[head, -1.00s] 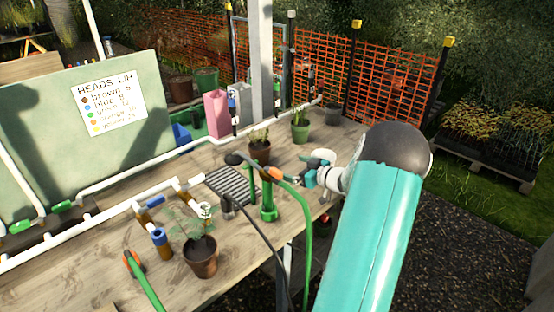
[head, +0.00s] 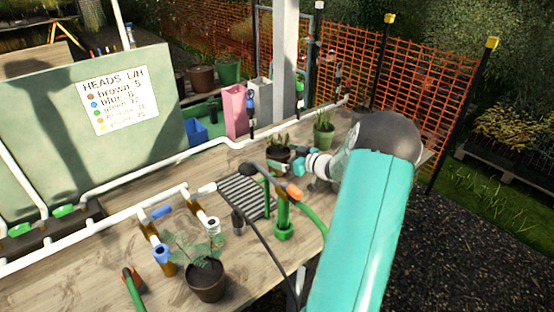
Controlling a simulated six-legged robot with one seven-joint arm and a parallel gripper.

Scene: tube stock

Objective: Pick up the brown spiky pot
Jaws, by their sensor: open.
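The brown pot with a spiky plant (head: 275,153) stands upright on the wooden bench, left of the green pot. My gripper (head: 287,161) is open, its teal fingers pointing left at the brown pot. In the picture the fingers overlap the pot's right and lower side, hiding part of it. I cannot tell whether they touch it or how deep the pot sits between them.
A green pot with a cactus (head: 324,134) stands close behind my gripper. A green tap stand with hose (head: 283,215) and a black grate (head: 246,196) lie in front. White pipes (head: 160,163) run along the bench. A leafy potted plant (head: 207,281) stands nearest.

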